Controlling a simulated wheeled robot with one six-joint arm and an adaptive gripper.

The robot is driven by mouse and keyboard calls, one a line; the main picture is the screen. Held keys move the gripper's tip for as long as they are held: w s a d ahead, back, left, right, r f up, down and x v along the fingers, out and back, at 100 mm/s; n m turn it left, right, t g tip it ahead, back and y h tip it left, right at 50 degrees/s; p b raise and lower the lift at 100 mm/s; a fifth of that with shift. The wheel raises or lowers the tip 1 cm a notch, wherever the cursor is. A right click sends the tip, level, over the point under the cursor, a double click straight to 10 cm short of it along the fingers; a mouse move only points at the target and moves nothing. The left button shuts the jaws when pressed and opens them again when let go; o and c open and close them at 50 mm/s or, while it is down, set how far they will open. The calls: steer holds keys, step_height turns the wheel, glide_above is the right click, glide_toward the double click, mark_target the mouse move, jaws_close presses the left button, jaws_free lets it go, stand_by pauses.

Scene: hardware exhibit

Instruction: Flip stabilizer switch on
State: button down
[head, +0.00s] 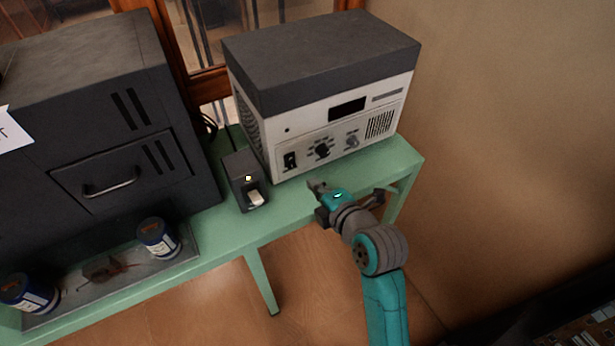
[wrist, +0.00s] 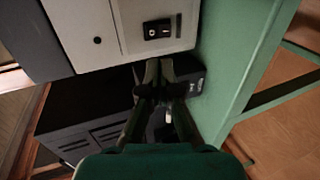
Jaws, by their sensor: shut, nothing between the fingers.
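A white-fronted unit with a dark grey top (head: 315,70) stands on the green table. Its front has a display, two knobs and a black rocker switch (head: 290,160) at lower left. In the wrist view the rocker switch (wrist: 157,29) shows O and I marks; which side is pressed I cannot tell. A small black box (head: 240,168) with a pale rocker (head: 255,198) and a lit yellow lamp stands left of the unit. My gripper (head: 316,186) is shut and empty in front of the unit, right of the small box. In the wrist view its fingertips (wrist: 154,74) appear below the switch, apart from it.
A large dark cabinet (head: 85,100) with a handled drawer stands at left. A grey tray (head: 185,246) holds two blue cans (head: 157,240) and a small brown item. The green table (head: 385,160) ends at the right, near a bare wall. Cables run behind the small box.

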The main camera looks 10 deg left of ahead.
mark_target(292, 167)
steer(key=shift+s+d+r, duration=0.15)
steer(key=shift+s+d, duration=0.1)
steer(key=shift+s, duration=0.15)
steer(key=shift+s+d+f, duration=0.3)
steer(key=shift+s+d, duration=0.4)
steer(key=shift+s, duration=0.25)
steer(key=x, duration=1.3)
steer(key=shift+w+a, duration=0.1)
steer(key=shift+w, duration=0.05)
steer(key=shift+w+a+f, duration=0.15)
steer(key=shift+w+a, duration=0.05)
steer(key=shift+w, duration=0.05)
